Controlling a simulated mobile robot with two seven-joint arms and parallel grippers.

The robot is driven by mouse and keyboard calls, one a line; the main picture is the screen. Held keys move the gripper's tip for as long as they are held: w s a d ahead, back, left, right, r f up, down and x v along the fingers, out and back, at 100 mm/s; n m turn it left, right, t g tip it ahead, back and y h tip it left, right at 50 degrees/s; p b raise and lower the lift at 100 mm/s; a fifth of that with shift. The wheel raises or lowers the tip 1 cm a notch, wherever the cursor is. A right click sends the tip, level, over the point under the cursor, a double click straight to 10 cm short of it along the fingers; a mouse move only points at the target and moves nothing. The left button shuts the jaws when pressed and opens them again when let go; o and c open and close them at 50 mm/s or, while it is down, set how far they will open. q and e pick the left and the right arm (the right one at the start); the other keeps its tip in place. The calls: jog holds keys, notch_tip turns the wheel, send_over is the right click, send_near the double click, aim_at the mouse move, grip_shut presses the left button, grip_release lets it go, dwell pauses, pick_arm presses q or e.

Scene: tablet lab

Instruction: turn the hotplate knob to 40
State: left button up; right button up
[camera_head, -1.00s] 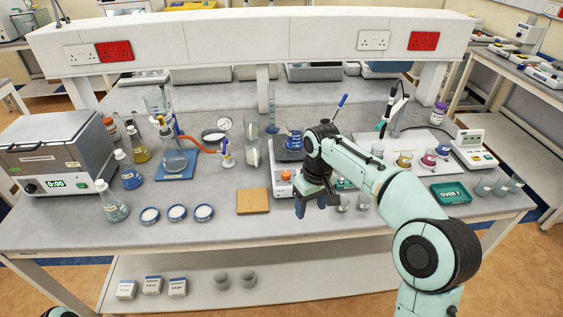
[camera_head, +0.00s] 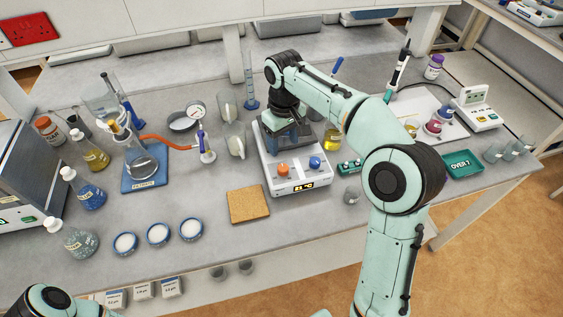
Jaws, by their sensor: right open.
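The white hotplate (camera_head: 262,170) stands mid-bench, with an orange knob (camera_head: 282,168) and a blue knob (camera_head: 315,162) on its front panel. Its small lit display (camera_head: 303,186) sits below them; the reading is too small to be sure of. My right gripper (camera_head: 290,142) is open, pointing down over the hotplate's top, behind the knobs and apart from them. The gripper and wrist hide most of the plate top and whatever stands on it. Part of my left arm shows at the lower left, but its gripper is out of view.
A cork mat (camera_head: 248,205) lies left of the hotplate. A filtration flask on a blue mat (camera_head: 140,180) and several round dishes are further left.

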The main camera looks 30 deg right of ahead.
aim_at(283, 167)
notch_tip(283, 167, down, 10)
jog(key=shift+w+f+b, duration=0.1)
jog(key=shift+f+b, duration=0.1)
jog(key=shift+b, duration=0.5)
pick_arm(q)
jog(key=shift+s+f, duration=1)
jog(key=shift+f, duration=0.15)
pick_arm(e)
jog(key=c, duration=1)
jog(key=shift+c, duration=0.2)
